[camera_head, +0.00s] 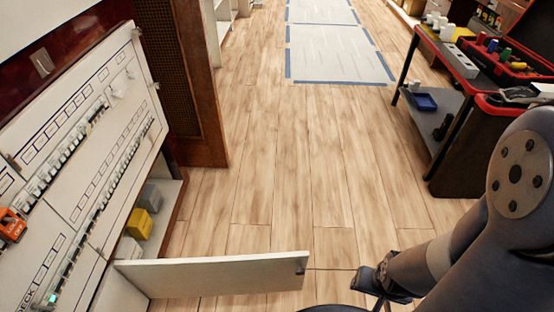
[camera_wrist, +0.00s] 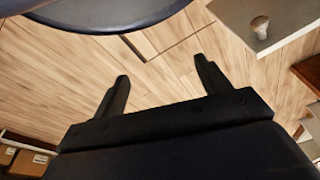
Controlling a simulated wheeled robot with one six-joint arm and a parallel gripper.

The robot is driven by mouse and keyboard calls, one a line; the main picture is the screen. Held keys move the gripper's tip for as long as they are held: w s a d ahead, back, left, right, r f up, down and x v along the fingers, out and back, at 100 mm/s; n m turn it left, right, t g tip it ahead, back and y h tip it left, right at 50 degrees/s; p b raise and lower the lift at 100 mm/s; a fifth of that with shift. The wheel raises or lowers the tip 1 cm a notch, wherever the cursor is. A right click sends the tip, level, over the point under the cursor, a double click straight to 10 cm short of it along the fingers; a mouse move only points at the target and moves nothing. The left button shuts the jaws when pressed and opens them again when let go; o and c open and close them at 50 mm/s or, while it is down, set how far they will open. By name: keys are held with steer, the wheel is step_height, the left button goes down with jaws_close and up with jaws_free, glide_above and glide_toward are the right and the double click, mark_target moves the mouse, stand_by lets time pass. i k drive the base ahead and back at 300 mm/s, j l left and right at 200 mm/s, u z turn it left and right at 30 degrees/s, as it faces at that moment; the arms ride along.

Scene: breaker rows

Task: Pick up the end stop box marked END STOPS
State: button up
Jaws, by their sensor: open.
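No label reading END STOPS can be made out in either view. In the head view an open low compartment under the panel holds a grey box (camera_head: 150,196), a yellow box (camera_head: 139,223) and a pale box (camera_head: 128,250). In the wrist view brown boxes (camera_wrist: 31,162) with white labels show at the lower left edge, too small to read. My gripper (camera_head: 370,283) is over the floor, right of the compartment's open door and apart from all boxes. In the wrist view its two fingers (camera_wrist: 163,72) are spread with nothing between them.
The open white door (camera_head: 215,274) with its knob juts out across the floor; it also shows in the wrist view (camera_wrist: 283,14). The breaker panel (camera_head: 75,150) stands at left. A tool cart (camera_head: 470,110) stands at right. The wooden floor between is clear.

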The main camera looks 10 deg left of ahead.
mark_target(151, 199)
steer(key=u, duration=1.9)
steer(key=l+u, duration=0.15)
steer(key=l, duration=0.75)
steer(key=k+l+u, duration=0.1)
steer(key=l, duration=0.8)
steer(key=i+l+u, duration=0.1)
steer(key=i+l, duration=0.15)
steer(key=i+l+u, duration=0.15)
steer(key=l, duration=0.3)
steer(key=i+l+u, duration=0.1)
steer(key=i+l, duration=0.15)
steer(key=i+l+u, duration=0.15)
steer(key=l, duration=0.35)
steer(key=i+u, duration=0.15)
steer(key=i, duration=0.85)
